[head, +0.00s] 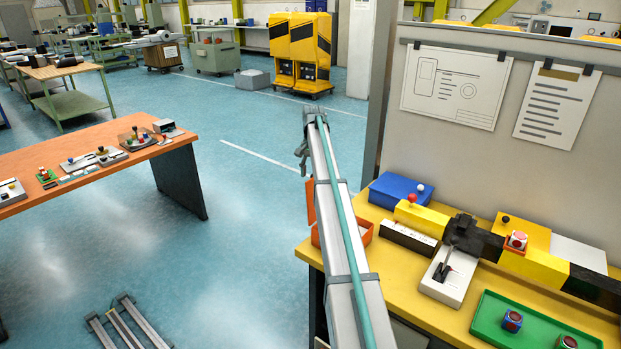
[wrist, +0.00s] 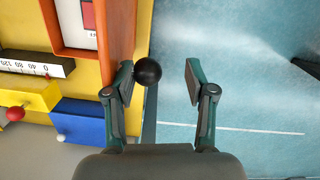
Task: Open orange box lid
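The orange box (wrist: 72,50) shows at the top of the wrist view, with its inside and a pale item in it visible. Its orange lid (wrist: 120,35) stands raised along the box's right side, with a black ball knob (wrist: 147,70) on its outer face. In the head view the box (head: 368,234) sits at the yellow table's left end, partly hidden by my arm, and a strip of the lid (head: 311,201) shows upright. My gripper (wrist: 159,82) is open, its fingers apart. The knob is between them, close to the left finger; I cannot tell if they touch.
A blue box (head: 400,190) and a yellow box (head: 420,216) stand near the orange box. A white scale (head: 408,238) and a green tray (head: 483,318) are also on the yellow table (head: 425,308). Open blue floor (wrist: 240,90) lies beyond the lid.

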